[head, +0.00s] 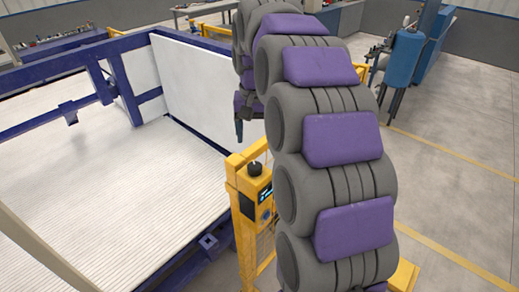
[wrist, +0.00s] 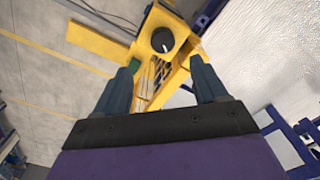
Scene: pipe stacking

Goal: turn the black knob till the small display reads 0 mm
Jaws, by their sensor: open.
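The black knob (head: 255,169) sits on top of a yellow post (head: 243,205) in the head view. It also shows in the wrist view (wrist: 163,40), with a light mark on its top. The small display (head: 265,195) is on the post's face below the knob; its reading is too small to make out. My gripper (wrist: 159,75) is open and empty in the wrist view, its two dark fingers apart, with the knob beyond them and between their lines. In the head view my gripper (head: 239,130) hangs above the knob, apart from it, partly hidden by my arm.
A blue-framed bed of white pipes (head: 110,180) with a white end panel (head: 200,92) lies left of the post. Yellow fencing (head: 253,150) stands beside the post. A blue tank (head: 404,58) stands at the back right. The grey floor at right is largely clear.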

